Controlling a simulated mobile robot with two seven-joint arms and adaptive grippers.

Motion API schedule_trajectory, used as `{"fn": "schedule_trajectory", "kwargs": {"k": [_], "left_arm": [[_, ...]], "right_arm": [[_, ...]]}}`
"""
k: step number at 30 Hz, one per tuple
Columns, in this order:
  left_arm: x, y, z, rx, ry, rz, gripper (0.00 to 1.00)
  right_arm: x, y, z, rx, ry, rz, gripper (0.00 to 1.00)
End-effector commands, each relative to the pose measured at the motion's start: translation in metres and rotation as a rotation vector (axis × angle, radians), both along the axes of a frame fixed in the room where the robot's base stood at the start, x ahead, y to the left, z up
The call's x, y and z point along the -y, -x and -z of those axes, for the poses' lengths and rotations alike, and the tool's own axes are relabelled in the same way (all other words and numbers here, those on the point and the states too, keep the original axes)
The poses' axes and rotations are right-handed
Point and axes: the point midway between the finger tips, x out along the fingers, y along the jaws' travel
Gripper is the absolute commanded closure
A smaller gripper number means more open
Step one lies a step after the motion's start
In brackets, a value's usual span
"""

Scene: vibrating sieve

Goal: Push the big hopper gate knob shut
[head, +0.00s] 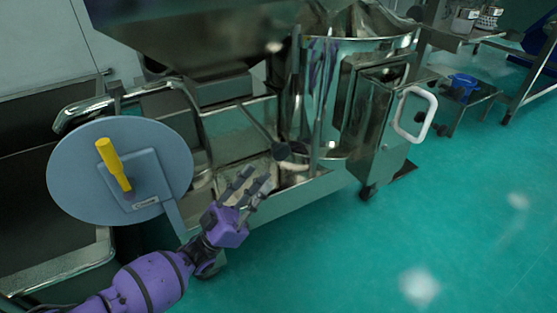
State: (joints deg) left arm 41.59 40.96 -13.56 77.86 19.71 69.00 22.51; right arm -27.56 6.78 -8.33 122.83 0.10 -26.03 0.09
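The big steel hopper (195,35) hangs at the top left of the head view. A dark round knob (281,151) sits at the low end of a thin rod below the hopper and looks like the gate knob. Whether the gate is open or shut cannot be told. My purple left gripper (255,178) is below and left of the knob, fingers pointing up and right. Its dark fingers are apart with nothing visible between them, and it seems clear of the knob. My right gripper is not in view.
A grey-blue round disc (75,180) with a yellow handle (114,165) stands left of my gripper. A steel cylinder (335,90) and a box with a white handle (414,115) stand to the right. The green floor (450,220) at the lower right is clear.

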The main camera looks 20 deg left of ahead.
Motion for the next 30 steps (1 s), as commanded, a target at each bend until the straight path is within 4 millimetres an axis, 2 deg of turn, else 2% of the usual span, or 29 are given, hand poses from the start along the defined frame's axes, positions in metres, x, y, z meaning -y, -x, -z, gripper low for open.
{"fn": "schedule_trajectory", "kwargs": {"k": [15,27,30], "left_arm": [[0.028,-0.039,-0.053,0.021,0.006,0.006,0.72],[0.032,-0.044,-0.060,0.019,0.005,0.005,0.72],[0.032,-0.044,-0.060,0.019,0.005,0.005,0.85]], "right_arm": [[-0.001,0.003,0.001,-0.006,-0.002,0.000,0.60],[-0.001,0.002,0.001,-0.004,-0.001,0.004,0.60],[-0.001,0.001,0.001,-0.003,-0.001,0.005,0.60]]}}
